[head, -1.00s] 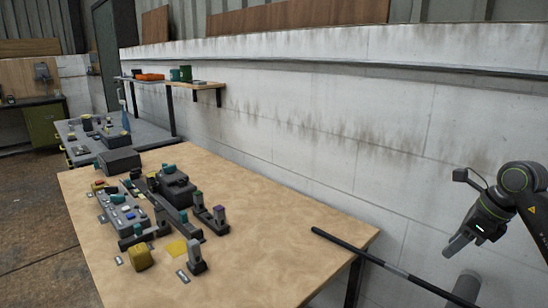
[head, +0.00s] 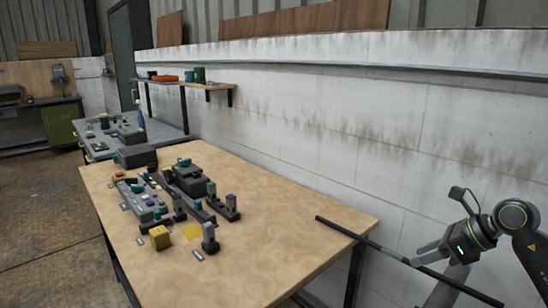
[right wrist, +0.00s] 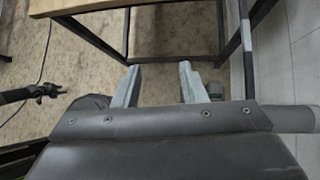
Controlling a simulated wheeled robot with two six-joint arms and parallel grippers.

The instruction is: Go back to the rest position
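My right gripper (head: 428,254) is at the right of the head view, beyond the table's right end and apart from the table. In the right wrist view its two pale fingers (right wrist: 158,82) are spread, with nothing between them. My left gripper is not seen in the head view.
A dark rod (head: 345,231) with a pale band slants past the table's right corner, close to my right gripper. A concrete wall (head: 330,110) runs behind, with a small shelf (head: 205,86). A grey bench (head: 100,145) stands farther back. Floor (head: 50,230) is clear at left.

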